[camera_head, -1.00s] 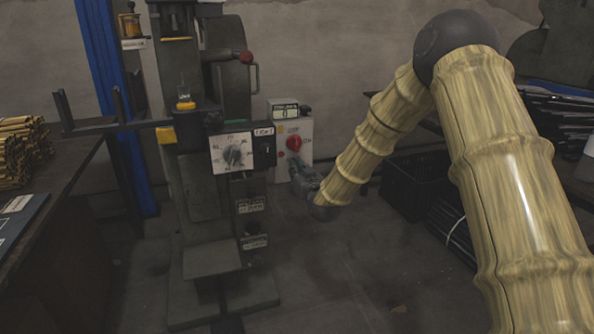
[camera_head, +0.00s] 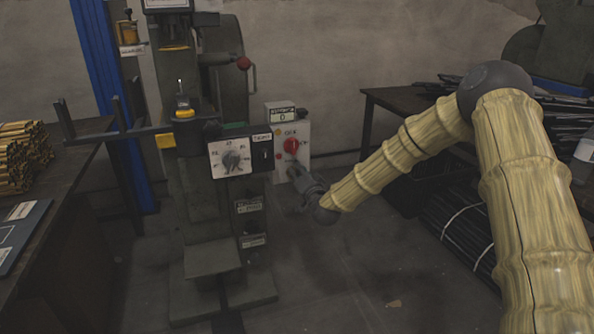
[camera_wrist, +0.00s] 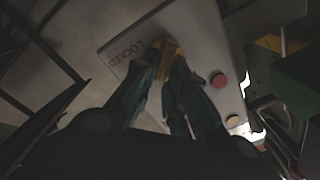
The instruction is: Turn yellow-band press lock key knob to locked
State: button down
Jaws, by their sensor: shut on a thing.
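The press (camera_head: 212,205) with yellow parts stands left of centre in the head view. Its pale control box (camera_head: 278,120) is on its right side, with a red round switch on the front. My gripper (camera_head: 295,172) is at the lower part of this box. In the wrist view, my gripper (camera_wrist: 168,78) is shut on the yellow key knob (camera_wrist: 171,52), whose top shows between and beyond the dark fingertips. The red word LOCKED (camera_wrist: 127,56) is printed on the panel beside the knob. The fingers hide part of the knob, and I cannot tell its exact angle.
A red button (camera_wrist: 218,80) and an orange-tan button (camera_wrist: 232,121) are on the same panel. A dial plate (camera_head: 218,168) faces front on the press. A workbench (camera_head: 60,215) is at left.

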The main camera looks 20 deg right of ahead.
jog(key=shift+d+f+m+b, duration=0.1)
jog(key=shift+f+m+b, duration=0.15)
jog(key=shift+m, duration=1.15)
jog(key=shift+d+f+m+b, duration=0.15)
jog(key=shift+f+m+b, duration=0.05)
jog(key=shift+m, duration=1.2)
jog(key=shift+d+f+m+b, duration=0.1)
jog(key=shift+f+m+b, duration=0.15)
jog(key=shift+m, duration=1.15)
jog(key=c, duration=1.4)
grip_release()
jog(key=shift+c, duration=0.2)
jog(key=shift+a, duration=0.1)
jog(key=s, duration=1.2)
jog(key=shift+d, duration=0.2)
